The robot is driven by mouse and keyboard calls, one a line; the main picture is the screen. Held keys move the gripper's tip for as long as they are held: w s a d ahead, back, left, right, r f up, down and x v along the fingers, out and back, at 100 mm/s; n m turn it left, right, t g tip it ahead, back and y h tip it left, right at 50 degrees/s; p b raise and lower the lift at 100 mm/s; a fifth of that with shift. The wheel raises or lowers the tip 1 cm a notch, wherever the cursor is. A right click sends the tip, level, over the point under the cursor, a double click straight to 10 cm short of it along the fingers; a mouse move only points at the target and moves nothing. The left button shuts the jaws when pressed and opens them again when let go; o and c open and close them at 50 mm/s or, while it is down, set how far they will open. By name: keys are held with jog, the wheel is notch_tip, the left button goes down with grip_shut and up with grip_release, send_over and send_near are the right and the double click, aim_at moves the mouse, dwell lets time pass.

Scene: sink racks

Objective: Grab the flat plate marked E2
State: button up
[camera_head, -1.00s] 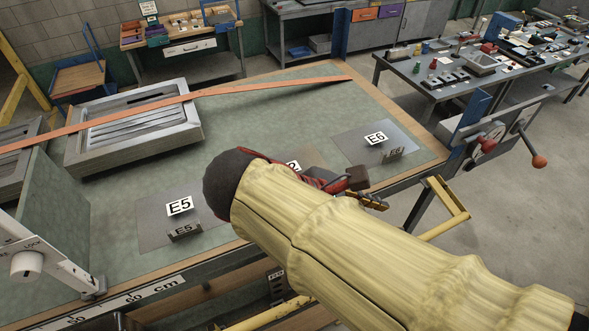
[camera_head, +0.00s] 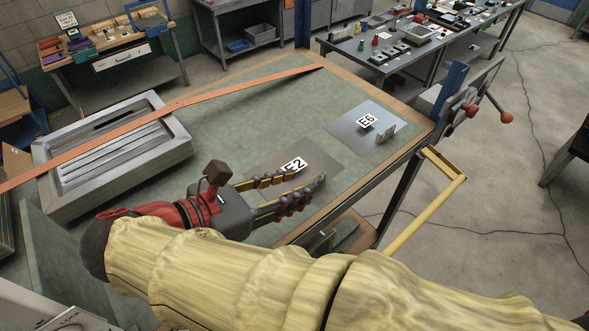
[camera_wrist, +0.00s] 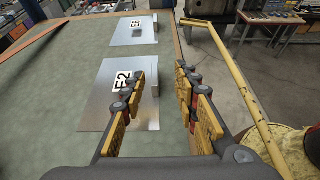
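The flat plate marked E2 (camera_head: 329,163) lies on the green bench top, a thin grey sheet with a white E2 label. It also shows in the wrist view (camera_wrist: 98,108), left of centre, with a small upright tab (camera_wrist: 155,88) at its right edge. My gripper (camera_head: 306,177) is open and empty, low over the near right part of the plate. In the wrist view my gripper (camera_wrist: 161,76) has one finger in front of the plate and one right of it, with the tab showing between them. I cannot tell whether anything touches. The fingers partly hide the plate.
A similar plate marked E6 (camera_head: 345,128) lies farther right. A grey metal frame (camera_head: 180,150) and a long orange strip (camera_head: 230,92) lie at the back left. A yellow rail (camera_head: 425,205) stands out beyond the bench's right edge.

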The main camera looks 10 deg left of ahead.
aim_at(314, 175)
jog(key=x, duration=0.4)
jog(key=shift+w+a, duration=0.2)
jog(key=shift+w, duration=0.1)
jog(key=shift+d+f, duration=0.1)
jog(key=shift+d, duration=0.05)
jog(key=shift+w+f, duration=0.1)
jog(key=shift+w, duration=0.2)
grip_shut()
